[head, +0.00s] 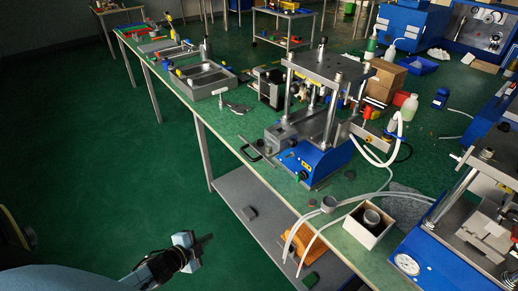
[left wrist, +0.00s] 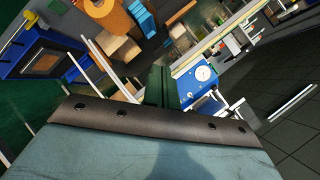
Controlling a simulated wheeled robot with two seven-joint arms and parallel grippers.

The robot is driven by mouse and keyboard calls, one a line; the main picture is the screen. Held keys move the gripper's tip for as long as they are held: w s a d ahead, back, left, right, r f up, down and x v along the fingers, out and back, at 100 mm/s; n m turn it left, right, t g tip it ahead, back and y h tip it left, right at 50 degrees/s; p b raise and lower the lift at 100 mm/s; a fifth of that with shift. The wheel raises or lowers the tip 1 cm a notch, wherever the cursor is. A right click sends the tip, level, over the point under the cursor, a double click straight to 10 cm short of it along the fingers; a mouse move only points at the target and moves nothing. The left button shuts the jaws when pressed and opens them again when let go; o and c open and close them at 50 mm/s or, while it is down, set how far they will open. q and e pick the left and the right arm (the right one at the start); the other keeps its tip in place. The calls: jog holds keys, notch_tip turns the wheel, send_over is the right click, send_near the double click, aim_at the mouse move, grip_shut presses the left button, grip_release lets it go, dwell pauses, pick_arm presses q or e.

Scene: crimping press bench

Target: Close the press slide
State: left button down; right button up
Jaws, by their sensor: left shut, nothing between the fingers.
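The press (head: 322,120) stands on the green bench, with steel columns, a grey top plate and a blue base (head: 312,160). Its grey slide (head: 284,137) sits low between the columns. A black handle (head: 251,149) on thin rods sticks out from the slide over the bench's front edge, so the slide looks drawn out. My left gripper (head: 204,241) is shut and empty, out over the green floor in front of the bench, well below and left of the handle. It touches nothing. My right gripper is not in view.
A white box (head: 368,228) and pale hoses lie right of the press. A second blue press with a gauge (head: 406,264) is at the lower right; a gauge also shows in the left wrist view (left wrist: 203,73). A grey lower shelf (head: 240,190) runs under the bench. The floor at left is clear.

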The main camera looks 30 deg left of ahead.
pick_arm(q)
jog(key=w+r+m+t+h+p, duration=0.1)
jog(key=w+r+m+t+h, duration=0.15)
jog(key=r, duration=0.55)
jog(key=w+r+m+t+h, duration=0.1)
jog(key=w+r+m, duration=0.2)
jog(key=r, duration=0.5)
jog(key=m+h, duration=0.3)
jog(key=m, duration=0.2)
send_near(270, 152)
jog(key=shift+t, duration=0.25)
jog(key=p+x, duration=0.2)
jog(key=x, duration=0.4)
jog(key=shift+w+d+f, duration=0.15)
jog(key=shift+w+d, duration=0.05)
jog(key=shift+w, duration=0.15)
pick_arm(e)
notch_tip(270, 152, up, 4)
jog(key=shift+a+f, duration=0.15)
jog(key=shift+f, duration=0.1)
